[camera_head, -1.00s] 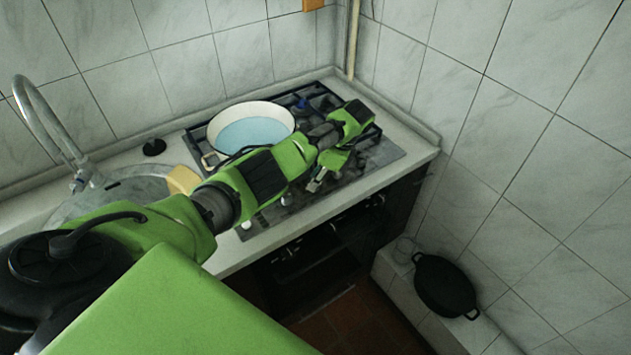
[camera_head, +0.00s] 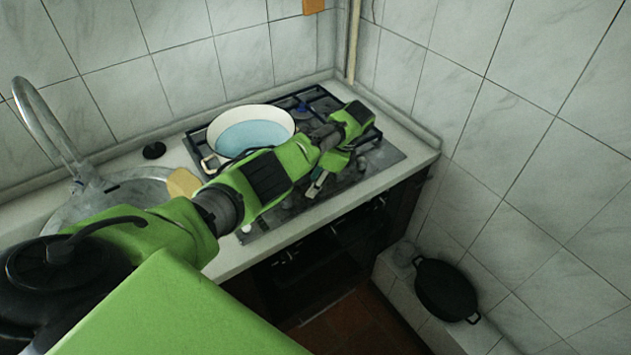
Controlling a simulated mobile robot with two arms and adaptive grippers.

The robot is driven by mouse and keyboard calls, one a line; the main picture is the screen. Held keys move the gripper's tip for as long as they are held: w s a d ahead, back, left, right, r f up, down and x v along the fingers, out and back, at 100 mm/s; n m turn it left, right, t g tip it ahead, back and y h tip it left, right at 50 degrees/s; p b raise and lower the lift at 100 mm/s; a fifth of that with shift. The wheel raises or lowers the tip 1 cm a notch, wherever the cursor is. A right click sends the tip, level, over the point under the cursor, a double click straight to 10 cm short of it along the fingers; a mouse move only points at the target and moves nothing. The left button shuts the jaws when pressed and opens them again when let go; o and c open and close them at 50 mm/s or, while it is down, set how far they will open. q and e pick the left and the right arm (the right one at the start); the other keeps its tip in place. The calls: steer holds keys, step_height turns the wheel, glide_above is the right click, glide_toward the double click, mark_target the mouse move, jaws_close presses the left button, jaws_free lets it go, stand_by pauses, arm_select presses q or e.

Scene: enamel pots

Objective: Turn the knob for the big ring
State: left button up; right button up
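The gas hob (camera_head: 389,153) is set in the counter, with its knobs along the front edge. A pale knob (camera_head: 246,229) shows at the hob's front left; other knobs are partly hidden by my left arm. My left gripper (camera_head: 317,186) is over the front right part of the hob, pointing down, near the knob row. Its fingers are small and partly covered by the arm, so I cannot tell their opening or whether they touch a knob. A cream enamel pot (camera_head: 250,132) with a blue inside stands on the hob behind the arm. My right gripper is not in view.
A round sink (camera_head: 123,191) with a curved tap (camera_head: 45,125) is at the left. A yellow sponge (camera_head: 183,183) lies by its edge, and a black stopper (camera_head: 154,150) behind it. A black pan (camera_head: 445,289) rests on the low tiled ledge at right. Tiled walls close the corner.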

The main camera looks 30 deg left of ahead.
arm_select(q)
steer(key=v, duration=1.2)
